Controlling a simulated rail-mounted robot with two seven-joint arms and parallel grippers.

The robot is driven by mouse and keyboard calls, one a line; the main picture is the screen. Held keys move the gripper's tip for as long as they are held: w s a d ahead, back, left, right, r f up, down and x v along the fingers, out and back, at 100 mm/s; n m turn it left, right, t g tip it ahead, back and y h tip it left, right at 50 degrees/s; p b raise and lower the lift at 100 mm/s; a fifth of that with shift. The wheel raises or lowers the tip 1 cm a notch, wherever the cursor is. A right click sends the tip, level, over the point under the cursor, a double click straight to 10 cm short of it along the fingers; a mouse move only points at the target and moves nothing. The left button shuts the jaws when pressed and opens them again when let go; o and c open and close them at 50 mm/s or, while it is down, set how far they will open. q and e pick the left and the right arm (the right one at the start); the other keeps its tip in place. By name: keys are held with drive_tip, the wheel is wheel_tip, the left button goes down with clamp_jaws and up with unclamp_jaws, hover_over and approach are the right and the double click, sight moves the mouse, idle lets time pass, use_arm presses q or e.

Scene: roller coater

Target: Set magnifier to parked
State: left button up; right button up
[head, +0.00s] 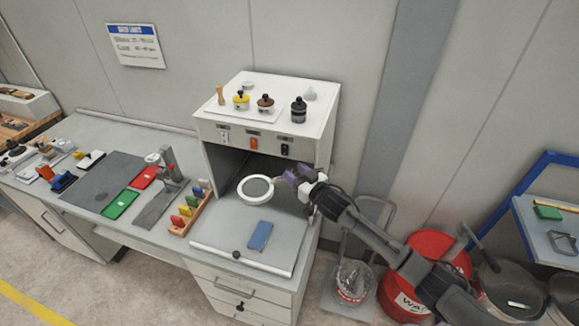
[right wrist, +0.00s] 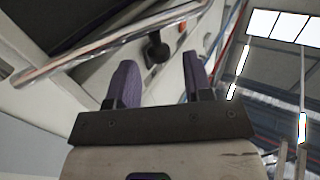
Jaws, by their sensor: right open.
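The magnifier (head: 255,188) is a round lens with a white rim, hanging in front of the open bay of the white cabinet. My right gripper (head: 298,175) has purple fingers and is open and empty, just right of the magnifier's rim; I cannot tell whether it touches. In the right wrist view the open fingers (right wrist: 160,80) have a dark knob (right wrist: 157,50) visible beyond the gap between them. A shiny metal bar (right wrist: 110,45) crosses that view at upper left; I cannot tell what it belongs to. My left gripper is not in view.
The white cabinet (head: 325,112) carries several small pots on top and switches on its front. A blue block (head: 260,235) lies on the pull-out board below the magnifier. A rack of coloured pieces (head: 190,212) stands to the left. A red bin (head: 440,250) stands at right.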

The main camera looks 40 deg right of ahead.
sight(292, 170)
drive_tip(key=shift+w, duration=1.6)
clamp_jaws()
